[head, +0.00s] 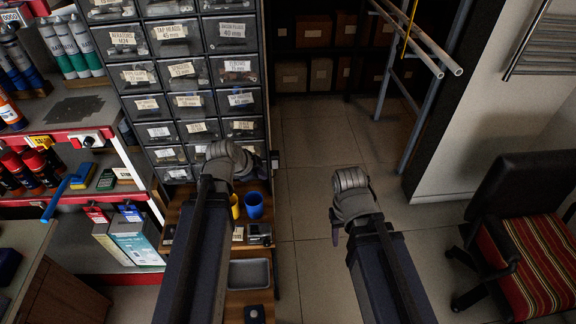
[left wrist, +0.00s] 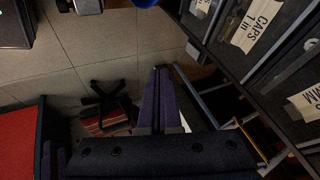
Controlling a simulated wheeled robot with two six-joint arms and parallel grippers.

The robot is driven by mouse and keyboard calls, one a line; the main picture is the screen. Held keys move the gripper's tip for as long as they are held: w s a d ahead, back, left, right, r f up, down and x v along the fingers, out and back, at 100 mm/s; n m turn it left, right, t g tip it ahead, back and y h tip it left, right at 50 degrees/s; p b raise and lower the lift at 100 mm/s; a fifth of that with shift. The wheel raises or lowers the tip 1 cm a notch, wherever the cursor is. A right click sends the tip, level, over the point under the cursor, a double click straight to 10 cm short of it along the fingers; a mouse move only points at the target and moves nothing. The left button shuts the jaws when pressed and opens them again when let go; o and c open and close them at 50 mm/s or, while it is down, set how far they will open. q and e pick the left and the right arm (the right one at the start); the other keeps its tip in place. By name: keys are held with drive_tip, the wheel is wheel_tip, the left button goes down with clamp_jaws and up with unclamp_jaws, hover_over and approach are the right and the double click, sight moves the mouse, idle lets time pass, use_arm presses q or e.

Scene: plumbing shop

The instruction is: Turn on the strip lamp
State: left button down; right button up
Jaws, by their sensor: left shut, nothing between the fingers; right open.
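No strip lamp can be made out in either view. In the left wrist view a small grey block (left wrist: 193,51) shows by the cabinet edge.
A wooden bench with a blue cup (head: 254,205) and a grey tray (head: 249,273) lies below the cabinet. Shelves of tubes and cans stand left. A pipe rack (head: 393,75) and a striped chair (head: 540,250) stand right. The tiled floor between is clear.

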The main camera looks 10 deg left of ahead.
sight(273, 168)
use_arm(q)
drive_tip(key=shift+w+a+r, duration=0.15)
drive_tip(key=shift+w+r, duration=0.05)
drive_tip(key=shift+w, duration=0.25)
use_arm(e)
drive_tip(key=shift+w+d, duration=0.2)
drive_tip(key=shift+d, duration=0.2)
use_arm(q)
drive_tip(key=shift+f, duration=0.1)
drive_tip(key=w+d+f+b, duration=0.1)
drive_tip(key=w+f+b, duration=0.7)
drive_tip(key=w, duration=0.1)
drive_tip(key=shift+f+b, duration=0.25)
drive_tip(key=shift+b, duration=0.1)
use_arm(e)
wheel_tip(273, 168, down, 9)
drive_tip(key=shift+r, duration=0.2)
use_arm(q)
drive_tip(key=shift+w+f, duration=0.1)
drive_tip(key=shift+w, duration=0.15)
use_arm(e)
drive_tip(key=shift+f, duration=0.15)
